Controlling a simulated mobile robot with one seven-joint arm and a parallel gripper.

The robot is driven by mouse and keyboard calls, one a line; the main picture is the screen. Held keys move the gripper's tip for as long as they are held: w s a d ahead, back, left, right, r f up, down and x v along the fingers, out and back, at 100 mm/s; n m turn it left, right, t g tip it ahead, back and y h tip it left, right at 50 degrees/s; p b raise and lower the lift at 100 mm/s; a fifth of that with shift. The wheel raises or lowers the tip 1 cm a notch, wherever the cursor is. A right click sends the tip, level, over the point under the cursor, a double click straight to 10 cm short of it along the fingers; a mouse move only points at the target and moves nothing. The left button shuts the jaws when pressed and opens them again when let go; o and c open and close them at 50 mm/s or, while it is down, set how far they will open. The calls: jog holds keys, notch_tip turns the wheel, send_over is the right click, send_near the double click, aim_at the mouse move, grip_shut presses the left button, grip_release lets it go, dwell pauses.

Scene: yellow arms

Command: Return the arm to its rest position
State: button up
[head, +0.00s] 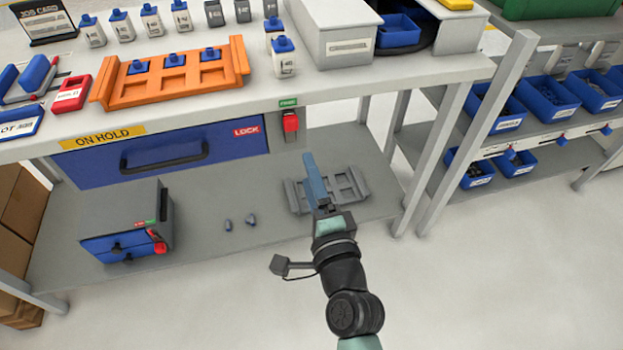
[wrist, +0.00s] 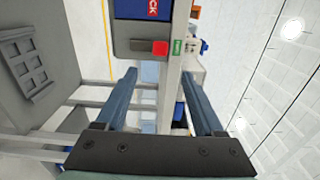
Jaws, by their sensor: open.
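My gripper (head: 316,182) is in front of the workbench in the head view, over the grey rack on the lower shelf as seen from above. Its blue-grey fingers point toward the bench. In the wrist view my gripper (wrist: 162,90) shows two fingers spread well apart with nothing between them. The arm reaches in from the bottom of the head view, and its lower links lie outside the frame.
The bench top (head: 330,92) holds an orange rack (head: 172,92) and several bottles. Below are a blue drawer (head: 230,142), a red switch (head: 290,122), a small cabinet (head: 125,225) and a grey rack (head: 350,200). Blue bins (head: 548,98) stand right. Floor (head: 480,290) is clear.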

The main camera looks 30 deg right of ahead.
jog(key=shift+s+a, duration=0.1)
jog(key=shift+s, duration=0.2)
dwell(0.4)
